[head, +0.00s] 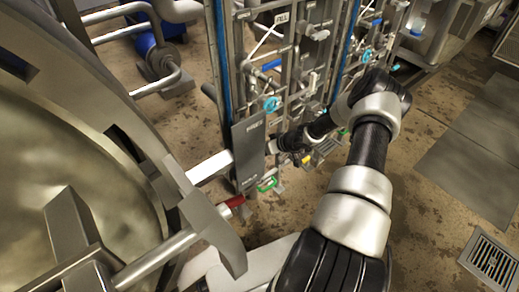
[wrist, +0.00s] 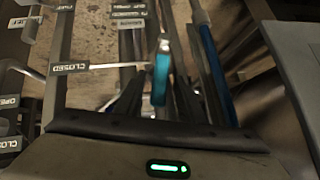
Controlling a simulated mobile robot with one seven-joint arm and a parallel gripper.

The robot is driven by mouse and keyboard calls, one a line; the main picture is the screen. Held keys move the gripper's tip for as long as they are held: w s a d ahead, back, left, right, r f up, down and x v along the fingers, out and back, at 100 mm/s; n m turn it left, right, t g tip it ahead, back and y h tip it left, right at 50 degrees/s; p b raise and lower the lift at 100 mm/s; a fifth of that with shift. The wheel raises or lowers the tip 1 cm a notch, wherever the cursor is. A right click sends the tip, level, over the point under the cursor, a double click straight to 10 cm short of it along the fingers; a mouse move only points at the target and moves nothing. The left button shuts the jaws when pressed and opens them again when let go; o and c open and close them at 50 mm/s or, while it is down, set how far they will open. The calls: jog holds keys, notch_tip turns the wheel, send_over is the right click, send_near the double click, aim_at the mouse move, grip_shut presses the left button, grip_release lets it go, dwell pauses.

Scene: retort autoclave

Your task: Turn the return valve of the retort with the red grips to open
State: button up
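The retort (head: 60,150) fills the left of the head view, its round door rim near me, with a red grip (head: 234,201) on its edge. My gripper (head: 277,145) reaches the valve rack from the right, close beside a grey upright panel; its tips are hard to make out there. In the wrist view its dark fingers (wrist: 158,100) are apart, on either side of a blue valve handle (wrist: 161,72). The handle stands roughly upright in the picture, with gaps seeming to show beside it. I cannot read which label names the return valve.
Label plates reading CLOSED (wrist: 70,68) and OPEN lie left of the fingers. The grey panel (head: 249,150), pipes and other valves, including a blue one (head: 270,103) and a green one (head: 267,184), crowd the rack. Open floor (head: 420,190) lies right of my arm.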

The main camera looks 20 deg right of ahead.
jog(key=p+v, duration=0.3)
jog(key=v, duration=1.4)
jog(key=shift+d+r, duration=0.15)
jog(key=shift+s, duration=0.1)
jog(key=shift+c, duration=0.4)
